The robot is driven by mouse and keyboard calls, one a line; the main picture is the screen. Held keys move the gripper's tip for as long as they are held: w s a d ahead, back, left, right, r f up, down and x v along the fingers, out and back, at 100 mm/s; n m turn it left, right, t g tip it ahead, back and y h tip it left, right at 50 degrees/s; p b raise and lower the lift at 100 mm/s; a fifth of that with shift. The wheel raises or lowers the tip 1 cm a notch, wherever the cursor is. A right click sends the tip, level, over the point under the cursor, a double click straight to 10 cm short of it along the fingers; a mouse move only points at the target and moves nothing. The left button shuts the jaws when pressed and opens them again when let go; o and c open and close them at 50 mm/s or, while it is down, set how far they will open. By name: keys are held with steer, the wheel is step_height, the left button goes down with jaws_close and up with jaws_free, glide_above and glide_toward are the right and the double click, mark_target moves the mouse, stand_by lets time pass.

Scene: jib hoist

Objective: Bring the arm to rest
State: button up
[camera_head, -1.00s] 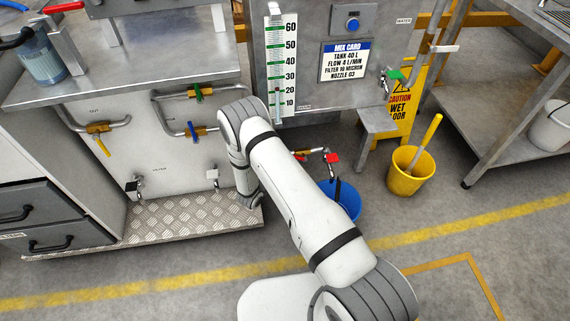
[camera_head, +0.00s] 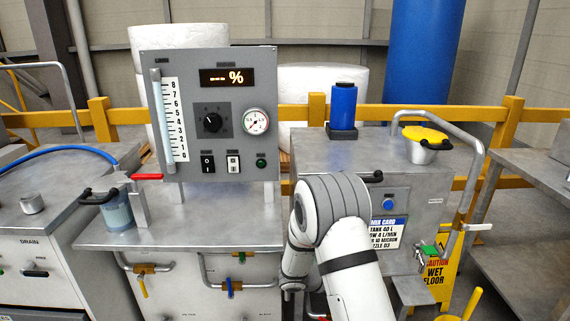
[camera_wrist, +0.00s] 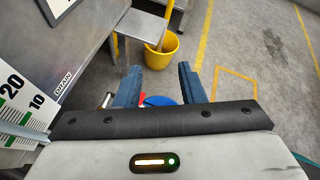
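My white arm (camera_head: 345,255) rises from the bottom of the head view, bent at a rounded grey-banded joint, in front of the steel tank cabinet. Its far end is hidden behind the arm itself in that view. In the wrist view my gripper (camera_wrist: 160,72) shows two blue-grey fingers standing well apart with nothing held between them.
A control panel (camera_head: 208,110) stands on the steel bench left of my arm. The tank cabinet (camera_head: 420,180) carries a blue cylinder (camera_head: 343,108) and a yellow-topped pot (camera_head: 425,145). A yellow bucket (camera_wrist: 160,52) stands on the floor; open floor lies right of it.

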steer(key=s+d+r+m+g+y+p, duration=0.1)
steer(key=s+r+m+p, duration=0.15)
steer(key=r, duration=0.45)
steer(key=s+d+r+m+g+y+p, duration=0.1)
steer(key=s+r+m+g+p, duration=0.1)
steer(key=s+r+m, duration=0.3)
steer(key=s+a+r+m+y+p, duration=0.2)
steer(key=s+r+m+y+p, duration=0.1)
steer(key=r, duration=0.6)
steer(key=s+a+r+m+t+y+p, duration=0.1)
steer(key=s+a+r+m+y+p, duration=0.1)
steer(key=s+r+m+p, duration=0.3)
steer(key=s+a+r+m+t+y+p, duration=0.1)
steer(key=s+r+m+y+p, duration=0.3)
steer(key=s+r+m, duration=0.4)
steer(key=s+a+r+y, duration=0.1)
steer(key=s+r, duration=0.2)
steer(key=r, duration=0.1)
steer(key=shift+s+a+r+m, duration=0.2)
steer(key=shift+a+r+m, duration=0.1)
steer(key=shift+r+m, duration=0.05)
steer(key=shift+s, duration=0.1)
